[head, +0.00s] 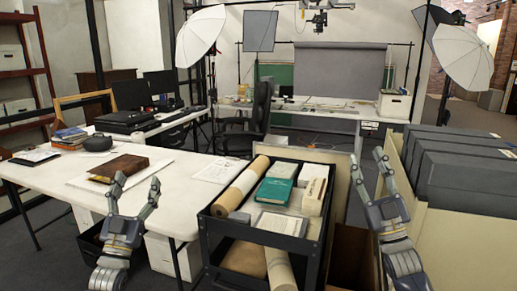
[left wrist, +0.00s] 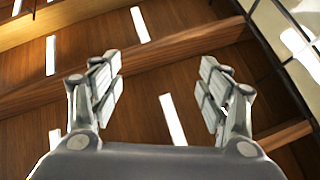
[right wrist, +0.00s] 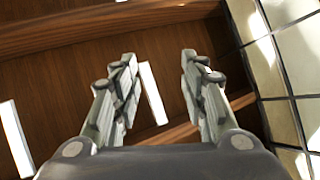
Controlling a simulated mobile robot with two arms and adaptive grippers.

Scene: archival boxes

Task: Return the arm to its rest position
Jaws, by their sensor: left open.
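My left gripper (head: 138,182) points upward in front of the white table, at the left of the head view. Its fingers are apart with nothing between them, also in the left wrist view (left wrist: 159,75). My right gripper (head: 367,160) points upward between the cart and the grey boxes at the right. Its fingers are apart and empty, also in the right wrist view (right wrist: 158,65). Both wrist views face a wooden ceiling with light strips.
A black cart (head: 268,240) between my grippers holds rolls, a teal book (head: 274,192) and papers. A brown book (head: 120,168) lies on the white table (head: 190,172). Grey archival boxes (head: 460,165) stand at the right. The air around both grippers' fingers looks clear.

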